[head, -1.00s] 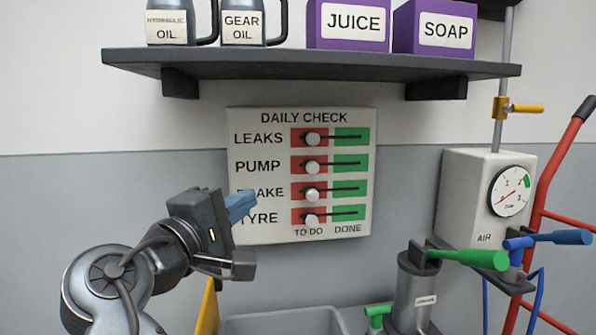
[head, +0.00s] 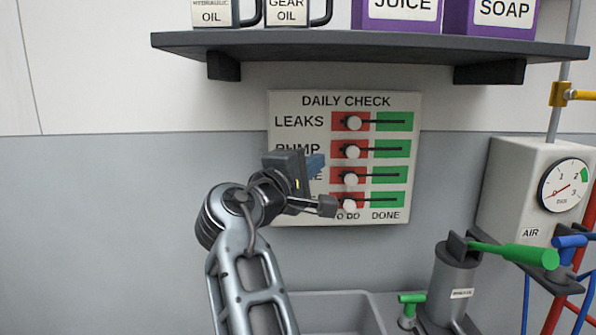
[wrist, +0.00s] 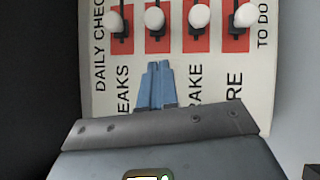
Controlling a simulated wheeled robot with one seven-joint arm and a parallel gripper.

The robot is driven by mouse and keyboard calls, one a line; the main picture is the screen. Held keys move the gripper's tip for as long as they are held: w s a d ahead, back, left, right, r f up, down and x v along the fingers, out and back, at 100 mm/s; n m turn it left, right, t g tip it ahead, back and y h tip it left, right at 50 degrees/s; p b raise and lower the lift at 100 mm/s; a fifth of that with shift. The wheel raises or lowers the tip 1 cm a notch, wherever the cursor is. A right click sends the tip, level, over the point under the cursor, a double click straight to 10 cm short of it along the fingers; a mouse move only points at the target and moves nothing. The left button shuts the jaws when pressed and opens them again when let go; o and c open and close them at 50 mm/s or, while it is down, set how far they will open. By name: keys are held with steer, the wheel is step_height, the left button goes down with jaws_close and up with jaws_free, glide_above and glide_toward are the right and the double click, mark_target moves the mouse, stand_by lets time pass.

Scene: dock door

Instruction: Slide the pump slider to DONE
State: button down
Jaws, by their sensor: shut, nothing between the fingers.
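The DAILY CHECK board (head: 285,104) hangs on the wall with rows LEAKS, PUMP, BRAKE and TYRE. The white round knob of the pump slider (head: 352,151) is at the red TO DO end of its slot; in the wrist view it is the second knob (wrist: 154,18) from the left. My gripper (head: 316,164) has its blue fingers together and empty, in front of the row labels, left of the knobs. In the wrist view the closed fingers (wrist: 155,83) cover the PUMP label and line up with the pump row, short of its knob.
The LEAKS knob (head: 353,123), BRAKE knob (head: 350,179) and TYRE knob (head: 349,200) are also on red. A dark shelf (head: 370,46) juts out above the board. A grey bin (head: 335,300) and a green-handled pump (head: 455,280) stand below.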

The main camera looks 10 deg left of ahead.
mark_target(346, 153)
steer(key=shift+w+d+r+p, duration=0.15)
steer(key=shift+w+d, duration=0.2)
steer(key=shift+d, duration=0.3)
steer(key=shift+w+d+r+p, duration=0.1)
steer(key=shift+w+d, duration=0.3)
steer(key=shift+d, duration=0.2)
steer(key=shift+w+d+r+p, duration=0.15)
steer(key=shift+w+d, duration=0.2)
steer(key=shift+d, duration=0.3)
steer(key=shift+f, duration=0.1)
steer(key=shift+w+d, duration=0.15)
steer(key=shift+d, duration=0.2)
steer(key=d+p, duration=0.1)
steer(key=d, duration=0.1)
steer(key=w+d+p, duration=0.1)
steer(key=d, duration=0.2)
steer(key=w+d+p, duration=0.1)
steer(key=d, duration=0.2)
steer(key=shift+w+d, duration=0.2)
steer(key=shift+d, duration=0.05)
